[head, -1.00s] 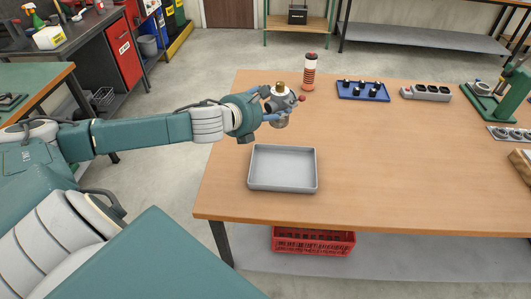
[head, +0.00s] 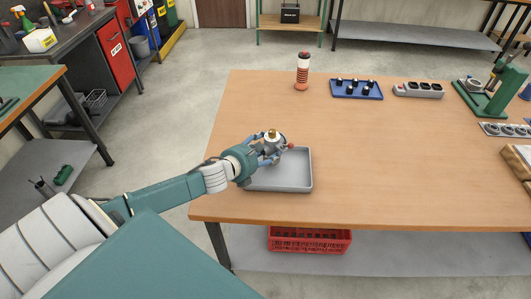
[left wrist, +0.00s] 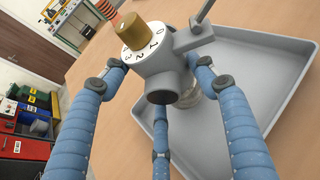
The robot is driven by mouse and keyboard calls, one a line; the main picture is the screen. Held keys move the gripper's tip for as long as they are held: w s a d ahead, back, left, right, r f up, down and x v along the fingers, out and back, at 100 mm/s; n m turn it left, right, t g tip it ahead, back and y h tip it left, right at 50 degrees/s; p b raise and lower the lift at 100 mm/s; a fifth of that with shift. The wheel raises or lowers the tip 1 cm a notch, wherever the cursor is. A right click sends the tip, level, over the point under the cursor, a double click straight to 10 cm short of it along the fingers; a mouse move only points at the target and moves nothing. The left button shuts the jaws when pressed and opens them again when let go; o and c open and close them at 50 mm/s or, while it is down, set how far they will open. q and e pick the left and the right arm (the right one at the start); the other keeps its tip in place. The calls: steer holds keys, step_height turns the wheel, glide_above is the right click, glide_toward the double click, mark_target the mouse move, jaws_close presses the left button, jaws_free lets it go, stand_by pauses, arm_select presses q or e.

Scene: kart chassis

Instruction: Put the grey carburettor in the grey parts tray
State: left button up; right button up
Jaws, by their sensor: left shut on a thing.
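The grey carburettor (head: 272,143), with a brass top, is held in my left gripper (head: 268,152). In the left wrist view the blue fingers close around the carburettor (left wrist: 160,65), which shows its brass cap, a white numbered dial and a clear bowl below. The grey parts tray (head: 297,180) lies on the wooden table under and just beyond the gripper. The carburettor is over the tray; how high is hard to tell. The tray (left wrist: 262,60) also shows behind the carburettor in the left wrist view, with its visible floor empty. My right gripper is not in view.
On the wooden table (head: 400,170) stand an orange-and-white cylinder (head: 302,72), a blue tray with several dark-topped pieces (head: 357,89), a grey holder (head: 418,90) and a green press (head: 487,95). The table is clear right of the tray. A red crate (head: 309,240) sits below.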

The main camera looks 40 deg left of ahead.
arm_select(q)
steer(key=shift+w+f, duration=0.1)
steer(key=shift+f, duration=0.85)
steer(key=o, duration=1.5)
steer(key=shift+f, duration=0.3)
steer(key=o, duration=0.5)
steer(key=shift+r, duration=0.1)
steer(key=shift+r, duration=0.1)
steer(key=shift+b+v, duration=0.45)
steer(key=shift+v, duration=5.7)
